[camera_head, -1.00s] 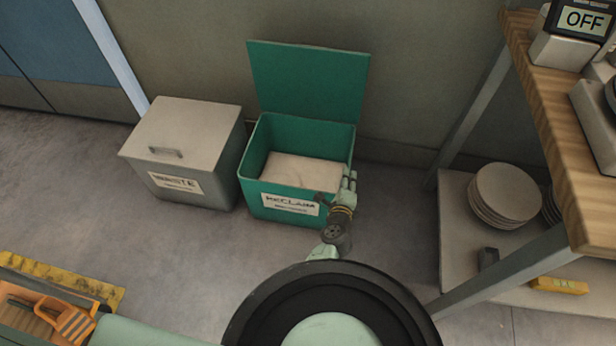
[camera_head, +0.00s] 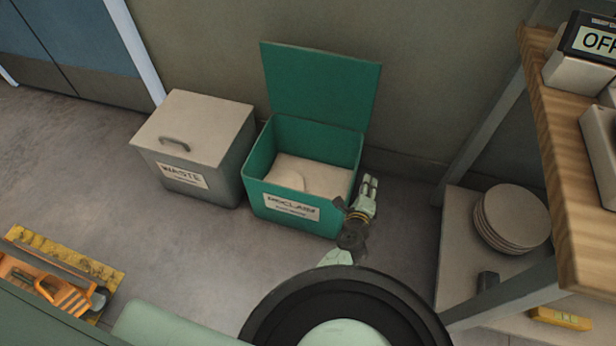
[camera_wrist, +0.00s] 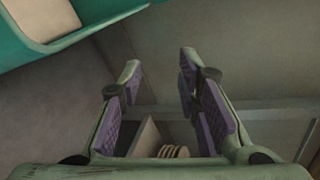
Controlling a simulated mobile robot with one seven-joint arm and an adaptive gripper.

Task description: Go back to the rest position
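My gripper (camera_head: 367,187) is beside the right wall of the green reclaim bin (camera_head: 291,207) in the head view, apart from the shelf. In the wrist view my gripper (camera_wrist: 158,80) has its two purple-padded fingers spread, with nothing between them. The green bin stands with its lid (camera_head: 321,85) up; its corner (camera_wrist: 95,30) shows at the top left of the wrist view. A pale piece (camera_head: 291,178) lies inside the bin on a light surface.
A grey waste bin (camera_head: 196,140) with its lid shut stands left of the green bin. A shelf at right holds stacked plates (camera_head: 513,217) and a yellow item (camera_head: 561,318). The floor before the bins is clear.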

